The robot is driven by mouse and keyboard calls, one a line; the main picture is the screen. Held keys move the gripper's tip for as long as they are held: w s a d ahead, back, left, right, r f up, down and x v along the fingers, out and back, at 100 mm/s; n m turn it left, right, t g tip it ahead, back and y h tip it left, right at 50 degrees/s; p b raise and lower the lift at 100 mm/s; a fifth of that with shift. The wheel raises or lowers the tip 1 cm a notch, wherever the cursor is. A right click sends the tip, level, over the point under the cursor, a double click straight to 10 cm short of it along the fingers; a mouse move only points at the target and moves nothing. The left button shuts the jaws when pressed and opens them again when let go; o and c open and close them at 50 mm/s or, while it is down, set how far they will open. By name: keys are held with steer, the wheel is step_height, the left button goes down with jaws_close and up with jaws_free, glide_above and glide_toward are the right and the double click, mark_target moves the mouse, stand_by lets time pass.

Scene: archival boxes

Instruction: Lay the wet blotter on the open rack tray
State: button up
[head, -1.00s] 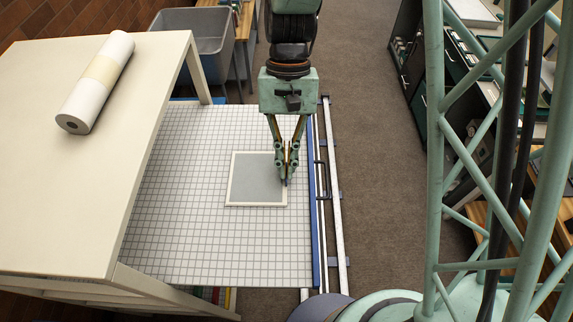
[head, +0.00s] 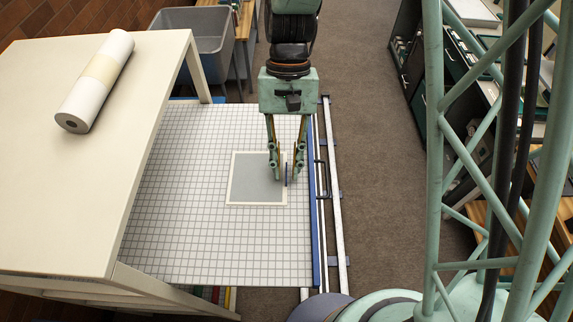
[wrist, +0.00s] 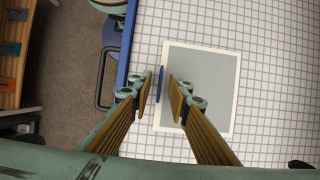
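The blotter (head: 255,180), a grey sheet with a pale border, lies flat on the white gridded rack tray (head: 190,245). It also shows in the wrist view (wrist: 210,80), wholly inside the tray's edges. A thin blue tab (wrist: 159,84) stands at the blotter's edge nearest the tray's blue front bar (head: 317,200). My gripper (head: 286,174) is open over that edge. Its fingers are on either side of the tab, with gaps showing in the wrist view (wrist: 161,80). The tray projects from under the cream rack top (head: 90,190).
A paper roll (head: 97,82) lies on the rack top. A grey tub (head: 200,35) stands at the back. A black handle (wrist: 103,80) sits outside the tray's front bar. The carpeted aisle (head: 385,200) to the right is clear; shelving stands beyond it.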

steer(key=shift+r, duration=0.15)
steer(key=v, duration=1.2)
stand_by(0.7)
steer(key=shift+r, duration=0.15)
